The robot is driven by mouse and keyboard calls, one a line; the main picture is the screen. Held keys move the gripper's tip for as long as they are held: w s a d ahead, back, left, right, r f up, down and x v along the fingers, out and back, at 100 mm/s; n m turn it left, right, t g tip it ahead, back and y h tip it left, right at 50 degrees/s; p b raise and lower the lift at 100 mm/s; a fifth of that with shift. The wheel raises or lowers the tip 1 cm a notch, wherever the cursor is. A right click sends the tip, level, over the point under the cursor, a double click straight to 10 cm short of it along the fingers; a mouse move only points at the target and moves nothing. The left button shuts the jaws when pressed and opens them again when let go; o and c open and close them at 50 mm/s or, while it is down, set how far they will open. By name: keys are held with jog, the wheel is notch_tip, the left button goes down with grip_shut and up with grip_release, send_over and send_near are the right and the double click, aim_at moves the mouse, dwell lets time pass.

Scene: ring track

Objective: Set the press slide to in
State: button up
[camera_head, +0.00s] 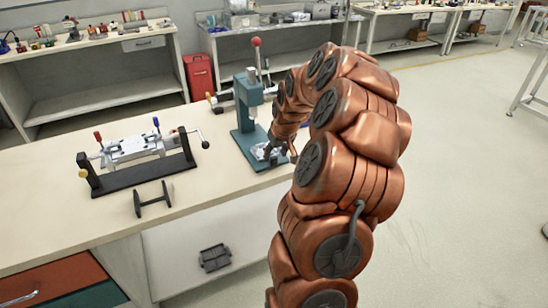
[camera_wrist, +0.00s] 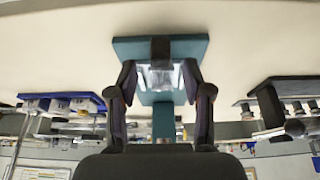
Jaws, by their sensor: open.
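The press (camera_head: 247,112) is a teal stand on the workbench with a red-knobbed lever on top. A silvery slide piece (camera_head: 263,151) sits low on its base. My gripper (camera_head: 279,151) is down at the front of the press, partly hidden by my arm. In the wrist view, my gripper (camera_wrist: 160,72) is open, one finger on each side of the silvery slide (camera_wrist: 160,78). A dark block (camera_wrist: 160,48) shows at the slide's end, against the teal base (camera_wrist: 127,48). I cannot tell whether the fingers touch anything, or the slide's exact setting.
A black fixture with silver rails and red, blue and yellow knobs (camera_head: 136,157) stands left on the bench (camera_head: 60,185). A small black stand (camera_head: 153,199) is in front of it. Bare benchtop lies between.

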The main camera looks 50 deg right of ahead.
aim_at(274, 157)
jog(key=shift+x, duration=1.9)
jog(key=shift+c, duration=0.2)
grip_shut()
